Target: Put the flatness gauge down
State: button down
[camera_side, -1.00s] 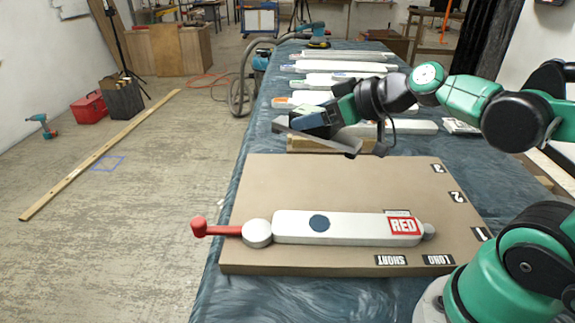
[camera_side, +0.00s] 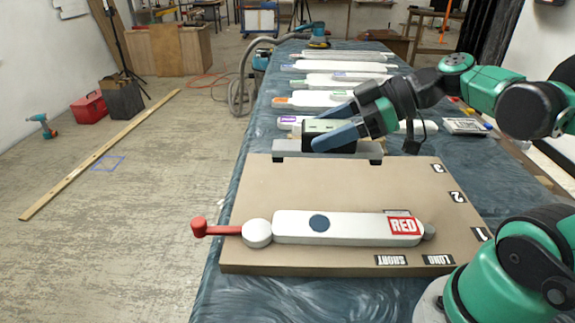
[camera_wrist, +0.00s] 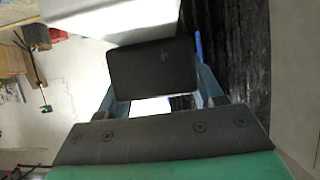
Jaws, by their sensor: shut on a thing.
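The flatness gauge (camera_side: 291,149) is a grey bar with a dark block-shaped handle (camera_side: 345,147) and dark feet. My gripper (camera_side: 330,124) is shut on this handle, with one blue finger on each side. In the wrist view the dark handle (camera_wrist: 152,69) fills the space between the fingers. In the side view the bar looks level, at the far edge of the brown board (camera_side: 300,180). I cannot tell whether its feet touch anything. The wooden block seen there earlier is hidden behind it.
A white relief piece (camera_side: 350,227) with a red label and red handle lies on the board's near part. Several white pieces (camera_side: 345,65) lie in rows farther back on the blue-covered table (camera_side: 250,160). The board's middle is clear.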

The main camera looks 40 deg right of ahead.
jog(key=shift+f, duration=5.2)
jog(key=shift+c, duration=0.6)
grip_release()
jog(key=shift+s+d, duration=0.1)
